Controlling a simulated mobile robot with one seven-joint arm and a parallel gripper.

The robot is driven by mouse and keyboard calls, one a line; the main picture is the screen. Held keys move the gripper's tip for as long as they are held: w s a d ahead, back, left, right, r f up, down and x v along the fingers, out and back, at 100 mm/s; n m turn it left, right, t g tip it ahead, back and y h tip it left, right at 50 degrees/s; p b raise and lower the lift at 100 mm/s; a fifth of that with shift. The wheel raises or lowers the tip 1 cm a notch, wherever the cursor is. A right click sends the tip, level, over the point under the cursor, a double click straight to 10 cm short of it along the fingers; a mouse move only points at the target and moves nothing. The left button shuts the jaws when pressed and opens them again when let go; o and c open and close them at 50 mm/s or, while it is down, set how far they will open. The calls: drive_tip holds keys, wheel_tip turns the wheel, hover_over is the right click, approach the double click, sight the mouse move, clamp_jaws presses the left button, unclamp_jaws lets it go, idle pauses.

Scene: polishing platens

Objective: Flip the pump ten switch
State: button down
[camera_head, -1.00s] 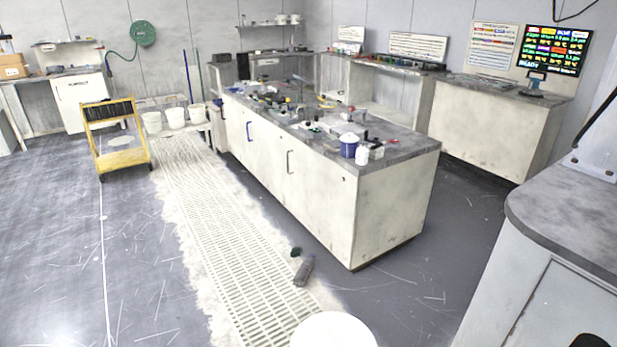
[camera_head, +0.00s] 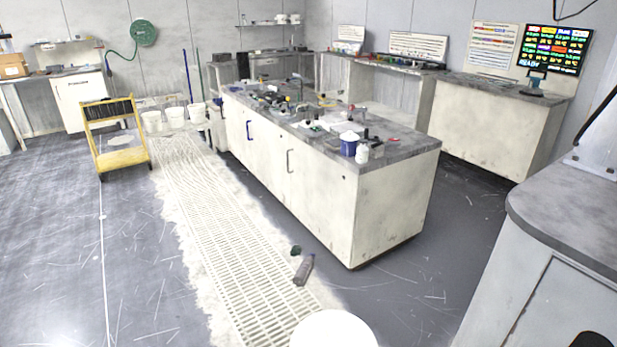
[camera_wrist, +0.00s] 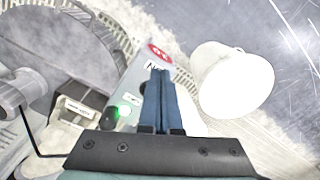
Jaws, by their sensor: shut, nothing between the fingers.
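My gripper (camera_wrist: 158,82) shows in the wrist view with its two blue fingers pressed together and nothing between them. Its fingers lie over a grey control panel (camera_wrist: 133,82), whose lettering they partly cover. Small labelled boxes (camera_wrist: 74,110) sit left of the panel. I cannot make out which control is the pump ten switch. Contact between fingers and panel cannot be told. The gripper does not show in the head view.
A white bucket (camera_wrist: 235,80) is right of the fingers; a large round grey platen (camera_wrist: 62,48) is at upper left. In the head view a cluttered bench (camera_head: 310,190) stands mid-room, with a bottle (camera_head: 304,269) on the floor grating and a yellow cart (camera_head: 122,160) at left.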

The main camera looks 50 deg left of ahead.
drive_tip(key=shift+f+b, duration=0.75)
drive_tip(key=shift+f, duration=0.45)
idle(0.4)
drive_tip(key=shift+r, duration=0.1)
wheel_tip(320, 180, up, 7)
drive_tip(key=p, duration=0.8)
drive_tip(key=shift+w, duration=0.1)
idle(0.4)
